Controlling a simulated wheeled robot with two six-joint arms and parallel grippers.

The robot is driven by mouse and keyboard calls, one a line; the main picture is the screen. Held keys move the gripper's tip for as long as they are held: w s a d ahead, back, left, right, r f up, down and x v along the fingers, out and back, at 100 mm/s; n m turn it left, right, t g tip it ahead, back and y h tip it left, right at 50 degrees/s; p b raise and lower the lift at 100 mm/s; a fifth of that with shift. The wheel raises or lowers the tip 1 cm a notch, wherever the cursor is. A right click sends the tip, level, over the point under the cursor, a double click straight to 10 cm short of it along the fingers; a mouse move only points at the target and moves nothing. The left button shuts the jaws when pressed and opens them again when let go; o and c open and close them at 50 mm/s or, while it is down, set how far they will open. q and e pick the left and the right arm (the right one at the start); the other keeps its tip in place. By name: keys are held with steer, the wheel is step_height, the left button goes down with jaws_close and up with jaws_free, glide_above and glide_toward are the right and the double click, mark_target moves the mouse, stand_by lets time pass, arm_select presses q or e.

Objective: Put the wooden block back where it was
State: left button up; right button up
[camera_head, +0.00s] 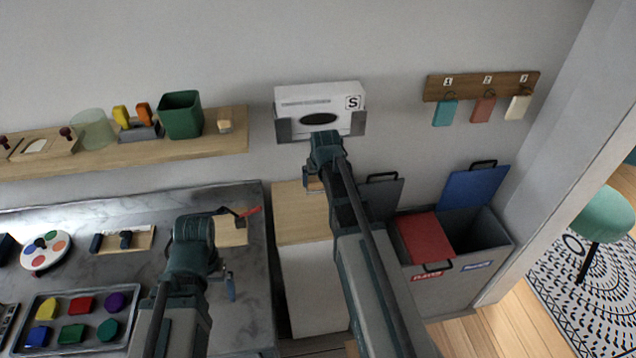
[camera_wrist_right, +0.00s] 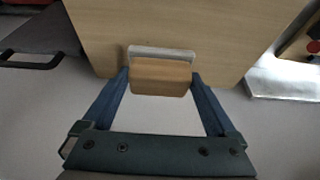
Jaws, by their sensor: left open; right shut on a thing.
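The wooden block (camera_wrist_right: 160,78) is light brown and sits between the two blue fingers of my right gripper (camera_wrist_right: 161,76) in the right wrist view. The gripper is shut on it, over the pale wooden top (camera_wrist_right: 205,25) of a cabinet near its edge. A pale strip (camera_wrist_right: 160,53) shows just beyond the block; I cannot tell what it is. In the head view my right arm mostly hides the block, and the same cabinet top (camera_head: 290,225) lies below. My left gripper (camera_head: 232,252) is open and empty over the dark counter.
A wall shelf (camera_head: 190,150) holds a green bin (camera_head: 181,115) and a small wooden piece (camera_head: 225,121). A tissue box (camera_head: 322,110) is on the wall behind my right gripper. Sorting bins (camera_head: 460,285) stand right of the cabinet. A shape tray (camera_head: 78,340) lies left.

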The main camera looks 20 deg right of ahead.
arm_select(q)
steer(key=shift+f, duration=0.65)
arm_select(e)
steer(key=shift+s+f, duration=0.15)
steer(key=shift+f, duration=0.5)
arm_select(q)
steer(key=shift+s+r, duration=0.1)
steer(key=shift+r, duration=0.05)
arm_select(e)
steer(key=shift+s+r, duration=0.1)
steer(key=shift+r, duration=0.1)
steer(key=shift+f, duration=0.15)
steer(key=o, duration=1)
arm_select(q)
step_height(320, 180, up, 11)
steer(key=p, duration=1.1)
arm_select(e)
steer(key=v, duration=1.2)
